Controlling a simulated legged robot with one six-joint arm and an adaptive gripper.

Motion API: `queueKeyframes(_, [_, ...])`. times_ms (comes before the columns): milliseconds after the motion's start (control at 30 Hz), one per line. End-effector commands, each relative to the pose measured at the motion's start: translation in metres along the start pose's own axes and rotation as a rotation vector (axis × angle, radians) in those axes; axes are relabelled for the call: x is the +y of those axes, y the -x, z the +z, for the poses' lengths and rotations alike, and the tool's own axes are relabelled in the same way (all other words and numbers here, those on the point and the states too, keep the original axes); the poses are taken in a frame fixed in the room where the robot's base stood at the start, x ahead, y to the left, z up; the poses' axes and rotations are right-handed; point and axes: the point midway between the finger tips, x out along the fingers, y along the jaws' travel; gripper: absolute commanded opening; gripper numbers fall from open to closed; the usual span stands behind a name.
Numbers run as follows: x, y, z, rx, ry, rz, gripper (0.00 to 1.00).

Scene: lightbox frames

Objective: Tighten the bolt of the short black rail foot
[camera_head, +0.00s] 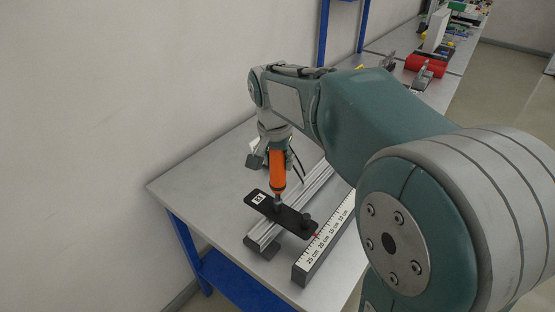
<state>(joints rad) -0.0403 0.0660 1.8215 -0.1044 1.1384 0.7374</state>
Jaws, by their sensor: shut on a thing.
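My gripper (276,153) is shut on the orange handle of a screwdriver (278,173), which it holds upright, tip down. The screwdriver's lower end meets the short black rail foot (292,219) near its middle. Whether the tip sits in the bolt is too small to tell, and the bolt itself is hidden under the tool.
A ruler bar (312,262) with centimetre marks lies right of the rail. The grey table (190,190) is clear at the left, near the wall. My arm covers the right side. Farther back stand a red cylinder (425,64) and other items.

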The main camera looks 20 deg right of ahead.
Motion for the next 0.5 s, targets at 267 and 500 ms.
queueKeyframes(267, [0.001, 0.006, 0.0, -0.006, 0.0, 0.005, 0.0])
queueKeyframes(500, [0.0, 0.024, -0.003, -0.002, 0.0, 0.002, 0.0])
